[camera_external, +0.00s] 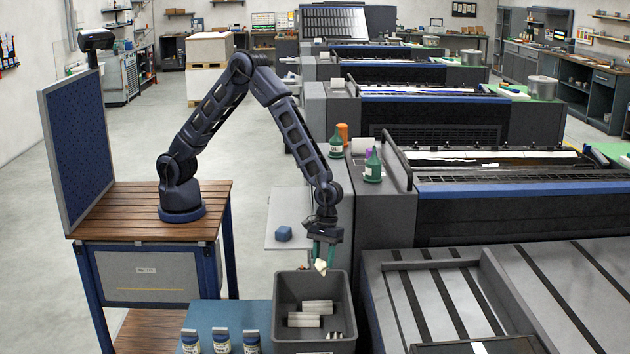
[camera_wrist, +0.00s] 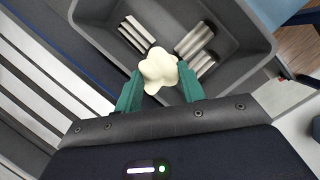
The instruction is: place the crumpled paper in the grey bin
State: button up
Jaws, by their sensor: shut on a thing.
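The crumpled paper (camera_wrist: 158,70) is a cream-coloured lump. It sits between the two green fingers of my gripper (camera_wrist: 160,88), which is shut on it. In the external view my gripper (camera_external: 323,254) points down over the grey bin (camera_external: 285,293), with the paper (camera_external: 320,266) at its fingertips above the bin's opening. The wrist view shows the bin (camera_wrist: 255,62) beneath the paper, with several light cylindrical or block-like pieces (camera_wrist: 193,40) inside. Part of the bin floor is hidden by the paper and fingers.
Several small jars (camera_external: 221,341) with blue-and-white labels stand on a blue surface left of the bin. Green bottles (camera_external: 373,166) stand on the machine to the right. The machine's side rises close beside the bin.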

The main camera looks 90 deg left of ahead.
jog(key=shift+m, duration=0.9)
jog(key=s+d+f, duration=0.3)
jog(key=d+f, duration=0.1)
jog(key=shift+s+d+f, duration=0.1)
jog(key=shift+s, duration=0.25)
jog(key=shift+c, duration=0.2)
send_near(310, 337)
jog(key=x, duration=0.5)
jog(key=shift+w+f, duration=0.2)
jog(key=o, duration=1)
jog(key=shift+c, duration=0.2)
